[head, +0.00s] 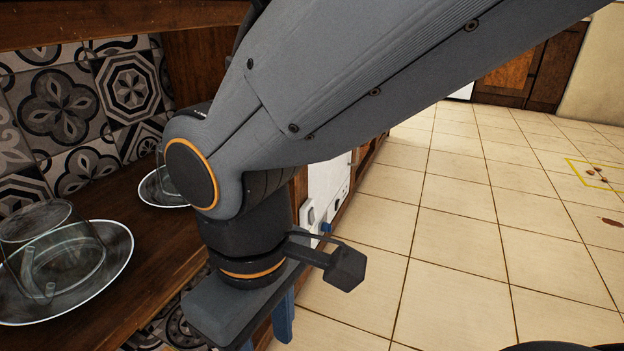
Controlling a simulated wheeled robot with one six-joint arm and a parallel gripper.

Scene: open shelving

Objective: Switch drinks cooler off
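A white appliance front (328,188) stands below the wooden counter, behind my arm. It may be the drinks cooler, but I cannot tell for sure. A small pale panel (307,215) and a blue knob-like part (325,228) show at its near side; whether either is the switch is unclear. My gripper (265,336) points down in front of the counter, nearer to me than the white front. Its two blue fingers stand apart with nothing seen between them. The lower part of the near finger is cut off by the frame.
A wooden counter (135,232) on the left holds a glass vessel (62,262) on a rimmed plate (125,240), and another plate (150,190) farther back. Patterned tiles (60,105) cover the wall. The tiled floor (450,240) on the right is mostly clear, with a yellow-marked patch (600,163).

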